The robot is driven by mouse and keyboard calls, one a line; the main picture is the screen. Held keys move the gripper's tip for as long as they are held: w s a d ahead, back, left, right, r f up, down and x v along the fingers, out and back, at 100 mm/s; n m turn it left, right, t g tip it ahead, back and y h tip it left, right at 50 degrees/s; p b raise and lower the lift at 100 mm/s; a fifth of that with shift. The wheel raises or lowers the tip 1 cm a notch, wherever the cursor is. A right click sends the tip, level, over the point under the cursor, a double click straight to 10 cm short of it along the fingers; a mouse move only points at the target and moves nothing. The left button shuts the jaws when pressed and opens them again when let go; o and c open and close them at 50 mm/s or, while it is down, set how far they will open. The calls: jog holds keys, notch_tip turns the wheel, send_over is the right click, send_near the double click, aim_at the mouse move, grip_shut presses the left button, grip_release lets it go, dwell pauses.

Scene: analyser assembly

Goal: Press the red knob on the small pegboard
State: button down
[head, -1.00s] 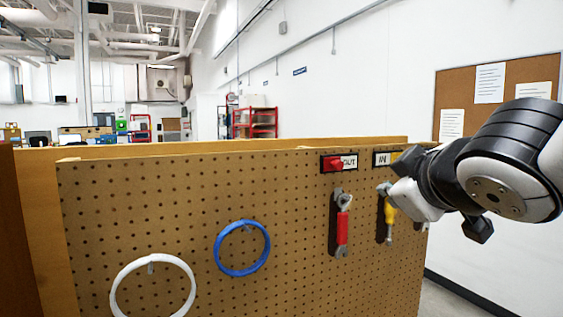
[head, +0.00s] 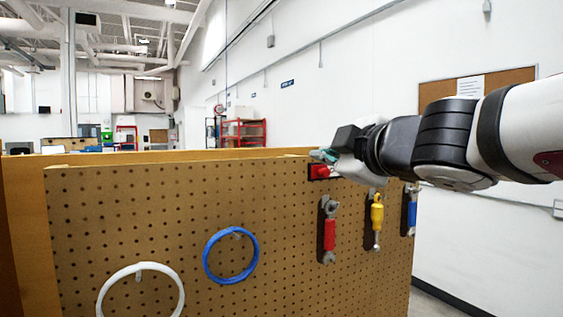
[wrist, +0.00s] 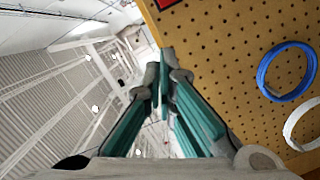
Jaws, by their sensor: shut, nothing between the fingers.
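The red knob (head: 319,171) sits on a dark plate near the top edge of the brown pegboard (head: 130,220) in the head view. A bit of red (wrist: 166,3) shows at the top edge of the wrist view. My gripper (head: 325,155) is just above and beside the knob in the head view, level with the board's top edge. Whether it touches the knob, I cannot tell. In the wrist view its teal fingers (wrist: 162,88) are together with nothing between them. My gripper and arm cover the label right of the knob.
A red-handled wrench (head: 329,232), a yellow screwdriver (head: 376,215) and a blue-handled tool (head: 411,213) hang below and right of the knob. A blue ring (head: 207,262) and a white ring (head: 103,295) hang to the left. The space above the board is open.

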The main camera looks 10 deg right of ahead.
aim_at(323, 172)
jog(key=w+b, duration=0.1)
jog(key=w, duration=0.2)
jog(key=w+a+f+b, duration=0.1)
jog(key=w, duration=0.2)
jog(key=w+b, duration=0.1)
jog(key=w, duration=0.2)
jog(key=shift+w+a+f, duration=0.15)
jog(key=shift+w+f, duration=0.05)
jog(key=shift+w+d+f+b, duration=0.15)
jog(key=shift+w+d+f, duration=0.1)
jog(key=shift+d, duration=0.25)
jog(key=shift+w+d+f+b, duration=0.1)
jog(key=shift+d+f+b, duration=0.1)
jog(key=shift+d, duration=0.25)
jog(key=shift+w+d+f, duration=0.25)
jog(key=shift+d+f, duration=0.1)
jog(key=shift+d, duration=0.3)
jog(key=w+d+p, duration=0.2)
jog(key=d, duration=0.4)
jog(key=shift+p, duration=0.35)
jog(key=shift+a, duration=0.1)
